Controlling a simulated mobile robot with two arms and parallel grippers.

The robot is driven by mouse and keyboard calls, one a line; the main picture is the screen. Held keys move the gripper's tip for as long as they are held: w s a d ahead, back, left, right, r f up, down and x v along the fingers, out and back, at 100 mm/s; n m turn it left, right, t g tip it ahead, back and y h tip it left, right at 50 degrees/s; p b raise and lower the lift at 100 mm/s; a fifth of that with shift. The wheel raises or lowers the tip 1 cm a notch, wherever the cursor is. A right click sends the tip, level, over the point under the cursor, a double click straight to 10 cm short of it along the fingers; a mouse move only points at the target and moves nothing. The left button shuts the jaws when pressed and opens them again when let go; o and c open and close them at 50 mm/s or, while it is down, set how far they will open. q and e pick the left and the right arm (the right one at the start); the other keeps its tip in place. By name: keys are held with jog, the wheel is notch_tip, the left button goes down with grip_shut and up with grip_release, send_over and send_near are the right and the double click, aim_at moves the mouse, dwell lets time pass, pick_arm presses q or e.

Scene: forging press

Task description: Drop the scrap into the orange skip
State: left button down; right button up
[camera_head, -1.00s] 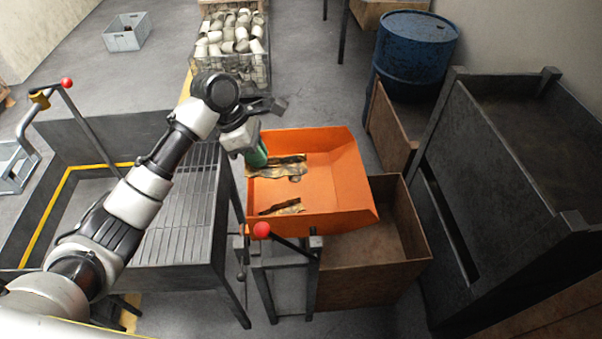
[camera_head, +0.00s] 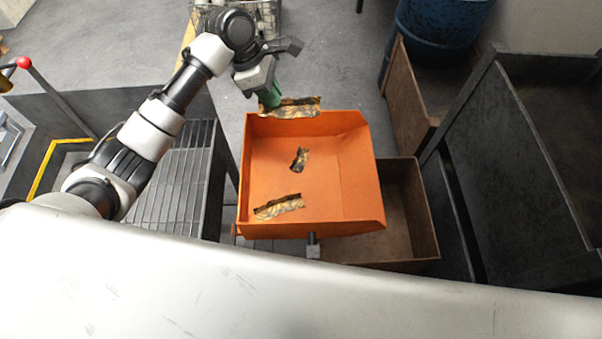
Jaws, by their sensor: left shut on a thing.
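The orange skip (camera_head: 350,185) is an open sloped tray in the middle of the head view. Two crumpled brownish scrap pieces lie in it, a small one (camera_head: 300,158) near the middle and a longer one (camera_head: 280,207) near the front. My left gripper (camera_head: 268,97), with green fingers, is at the skip's far left edge. It is shut on a strip of scrap (camera_head: 296,108), which shows across the skip's far rim. I cannot tell how high the strip is above the rim. My right gripper is not in view.
A brown open bin (camera_head: 410,215) stands right of and below the skip. A dark slatted table (camera_head: 175,190) is on the left. A dark metal frame (camera_head: 520,150) and a blue drum (camera_head: 440,25) are on the right. A wire crate stands behind my arm.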

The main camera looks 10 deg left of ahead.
pick_arm(q)
notch_tip(320, 180, down, 2)
jog(key=shift+w+f, duration=0.1)
jog(key=shift+f, duration=0.1)
jog(key=shift+w+f, duration=0.2)
jog(key=shift+f, duration=0.6)
jog(key=c, duration=1.1)
grip_release()
jog(key=shift+w, duration=0.1)
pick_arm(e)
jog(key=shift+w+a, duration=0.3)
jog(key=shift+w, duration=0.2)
